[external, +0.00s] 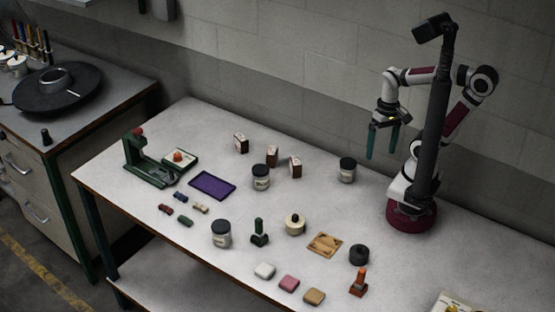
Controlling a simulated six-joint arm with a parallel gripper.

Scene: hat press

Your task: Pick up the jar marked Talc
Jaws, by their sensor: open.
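Three jars with dark lids and pale labels stand upright on the table in the external view. One jar (347,171) is at the back right, the closest to my gripper. A second jar (261,178) is near the middle, beside small boxes. A third jar (221,235) is at the front left. The labels are too small to read, so I cannot tell which is marked Talc. My gripper (382,155) is open and empty, pointing down above the table, to the right of the back jar and apart from it.
Small brown boxes (241,143) stand near the middle jar. A green press (147,162) and purple pad (212,186) lie left. A green stamp (259,233), round pot (295,224), wooden plate (324,245), black tin (359,254) and orange stamp (358,283) occupy the front.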

